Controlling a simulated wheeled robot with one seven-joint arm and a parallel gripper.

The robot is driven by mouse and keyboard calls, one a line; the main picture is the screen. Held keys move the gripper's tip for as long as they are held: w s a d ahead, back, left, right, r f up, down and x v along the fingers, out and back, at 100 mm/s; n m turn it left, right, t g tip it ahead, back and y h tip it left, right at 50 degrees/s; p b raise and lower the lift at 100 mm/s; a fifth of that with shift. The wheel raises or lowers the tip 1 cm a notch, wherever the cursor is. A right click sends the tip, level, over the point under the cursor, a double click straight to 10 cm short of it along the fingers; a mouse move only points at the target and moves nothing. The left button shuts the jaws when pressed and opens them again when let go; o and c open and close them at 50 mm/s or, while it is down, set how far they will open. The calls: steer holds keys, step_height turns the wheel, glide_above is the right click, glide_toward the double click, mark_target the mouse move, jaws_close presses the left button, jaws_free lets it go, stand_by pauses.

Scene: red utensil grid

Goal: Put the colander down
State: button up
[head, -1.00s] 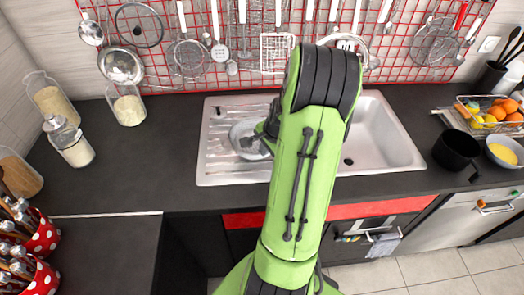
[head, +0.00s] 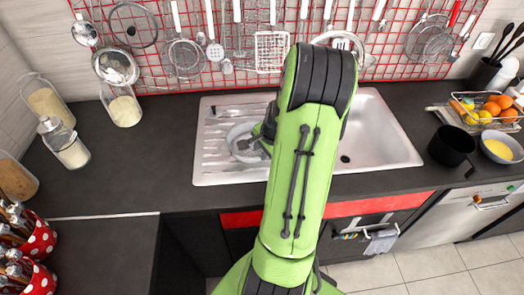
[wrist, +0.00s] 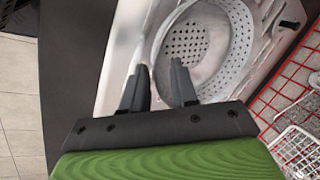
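The colander (head: 241,138), a pale metal bowl with holes, sits on the ribbed drainboard on the left side of the sink (head: 385,165). In the wrist view the colander (wrist: 232,68) shows large, with its perforated base and wall facing me. My gripper (wrist: 160,68) has its two dark fingers apart, with a visible gap between them. The fingertips are at the colander's near rim; whether they touch it I cannot tell. In the head view my green arm hides part of the gripper (head: 255,141) and the colander's right side.
The sink basin to the right is empty. A red wire grid (head: 390,45) with hanging utensils lines the back wall. Glass jars (head: 67,146) stand at the left. A black pot (head: 451,146), a yellow-filled bowl (head: 500,147) and a fruit basket (head: 487,108) stand at the right.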

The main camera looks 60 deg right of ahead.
steer(key=p+v, duration=0.2)
steer(key=v, duration=0.9)
steer(key=w+a+r+n, duration=0.2)
steer(key=a+r+n, duration=0.25)
steer(key=a, duration=0.55)
steer(key=w+a+r+n, duration=0.1)
steer(key=a+r+n, duration=0.4)
steer(key=a, duration=0.4)
steer(key=s+a+r+n+t+y, duration=0.1)
steer(key=s+a+n, duration=0.7)
steer(key=a+n, duration=0.3)
steer(key=shift+a+r+t, duration=0.15)
steer(key=shift+a+t, duration=0.05)
steer(key=shift+t, duration=0.1)
